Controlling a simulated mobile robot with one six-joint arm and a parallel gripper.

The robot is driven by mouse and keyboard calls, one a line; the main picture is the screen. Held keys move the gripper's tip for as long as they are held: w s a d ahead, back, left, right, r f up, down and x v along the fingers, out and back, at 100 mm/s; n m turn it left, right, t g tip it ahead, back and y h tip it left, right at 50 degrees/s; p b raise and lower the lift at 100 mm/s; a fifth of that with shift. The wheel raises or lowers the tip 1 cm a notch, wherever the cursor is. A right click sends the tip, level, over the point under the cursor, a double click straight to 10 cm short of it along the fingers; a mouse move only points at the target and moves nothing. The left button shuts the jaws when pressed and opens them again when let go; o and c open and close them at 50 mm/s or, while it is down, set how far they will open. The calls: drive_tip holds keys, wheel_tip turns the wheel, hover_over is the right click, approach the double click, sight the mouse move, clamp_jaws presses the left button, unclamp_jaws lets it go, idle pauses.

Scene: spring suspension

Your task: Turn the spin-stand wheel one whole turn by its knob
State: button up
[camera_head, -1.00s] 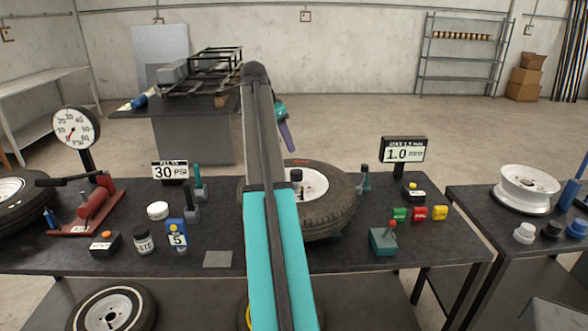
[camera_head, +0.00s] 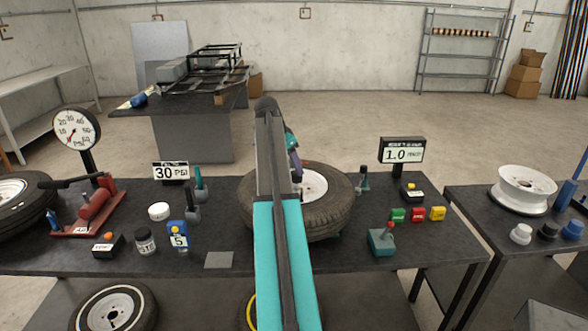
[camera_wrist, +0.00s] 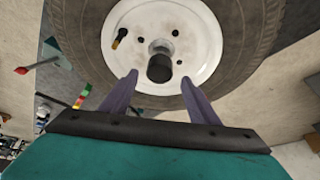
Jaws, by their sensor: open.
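The spin-stand wheel (camera_head: 335,210), a black tyre on a white rim, is at the middle of the bench, partly behind my arm. In the wrist view the wheel (camera_wrist: 82,45) fills the top. Its dark cylindrical knob (camera_wrist: 160,67) stands out near the rim's middle; in the head view I cannot make it out behind my gripper. My gripper (camera_wrist: 159,80) is open, its two purple fingers reaching toward the knob with their tips to either side of its near end. I cannot tell whether they touch it. My gripper (camera_head: 296,172) also shows over the wheel's left part.
A display (camera_head: 402,151) reading 1.0 stands behind the wheel's right side. Green, red and yellow blocks (camera_head: 418,215) and a teal box with a red-topped lever (camera_head: 382,242) lie to the right. A 30 PSI sign (camera_head: 171,171) and several small items stand left.

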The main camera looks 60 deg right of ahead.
sight(295, 173)
drive_tip(key=shift+p+x, duration=0.35)
drive_tip(key=shift+x, duration=1.3)
clamp_jaws()
drive_tip(key=shift+w+a, duration=0.1)
